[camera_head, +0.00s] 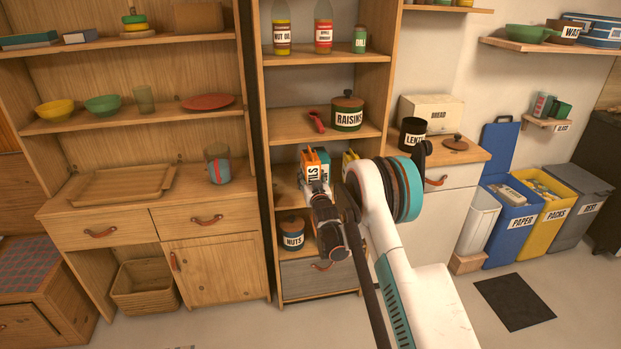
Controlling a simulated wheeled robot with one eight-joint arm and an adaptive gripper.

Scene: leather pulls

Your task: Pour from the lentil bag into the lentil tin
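The lentil tin (407,140) is a black can with a white label partly readable as "LENT". It stands upright on the right counter, and its top looks open. A brown lid with a knob (455,143) lies beside it. An orange packet with a white label (315,168), its few visible letters turned sideways, is at the end of my gripper (319,192) in front of the middle shelf unit. It looks like the lentil bag, but the label is only partly visible. My fingers are dark and small here, so their closure on the packet is unclear.
A teal item (325,158) and a yellow item (348,161) sit close behind the packet. The raisins pot (348,112) is on the shelf above, the nuts tin (293,236) below. My arm crosses in front of the right-hand counter. A bread box (432,108) stands behind the tin.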

